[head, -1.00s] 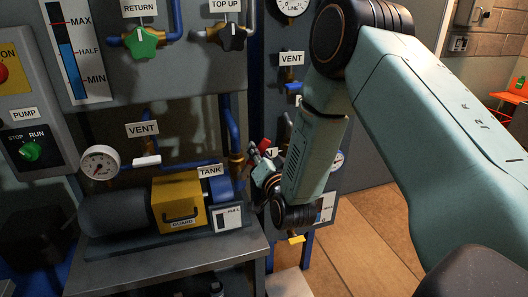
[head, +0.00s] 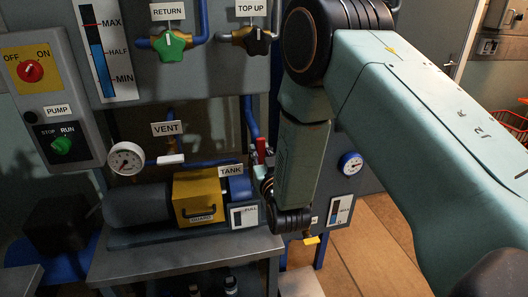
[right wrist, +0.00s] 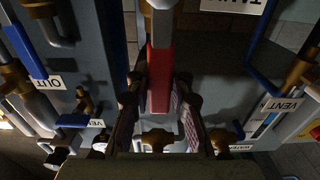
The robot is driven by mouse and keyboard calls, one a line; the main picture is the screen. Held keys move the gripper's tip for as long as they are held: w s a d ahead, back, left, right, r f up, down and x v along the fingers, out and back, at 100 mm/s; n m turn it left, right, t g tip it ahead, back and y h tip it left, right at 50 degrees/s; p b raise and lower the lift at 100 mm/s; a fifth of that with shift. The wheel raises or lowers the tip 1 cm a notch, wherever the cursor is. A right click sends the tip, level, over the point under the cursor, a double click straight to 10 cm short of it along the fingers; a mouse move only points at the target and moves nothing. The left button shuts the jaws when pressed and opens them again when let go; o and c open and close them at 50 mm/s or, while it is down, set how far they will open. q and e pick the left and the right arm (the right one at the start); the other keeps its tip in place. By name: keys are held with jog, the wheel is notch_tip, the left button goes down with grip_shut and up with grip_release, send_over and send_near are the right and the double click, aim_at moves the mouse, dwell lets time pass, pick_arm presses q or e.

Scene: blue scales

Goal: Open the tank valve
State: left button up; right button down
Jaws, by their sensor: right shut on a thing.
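The tank valve shows its red handle (head: 261,150) just right of the TANK label (head: 231,171) in the head view, standing near upright. In the right wrist view the red handle (right wrist: 159,80) runs between the two fingers. My right gripper (right wrist: 158,100) is shut on it, a finger on each side. In the head view the right gripper (head: 264,183) is mostly hidden behind my own forearm. The valve body is largely hidden there too. My left gripper is in no view.
A yellow guard (head: 198,197) and dark motor (head: 138,203) sit on the bench (head: 190,258), left of the gripper. A white gauge (head: 126,159) and blue gauge (head: 350,163) flank the area. Green RETURN knob (head: 171,45) and pump panel (head: 48,100) are higher left. Floor (head: 365,235) is open at right.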

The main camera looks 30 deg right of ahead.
jog(key=shift+w+r, duration=0.15)
jog(key=shift+r, duration=0.15)
jog(key=c, duration=1.7)
grip_release()
jog(key=o, duration=0.5)
jog(key=shift+a+f, duration=0.1)
jog(key=shift+f, duration=0.15)
jog(key=shift+o, duration=0.2)
jog(key=v, duration=1.2)
jog(key=shift+f, duration=0.15)
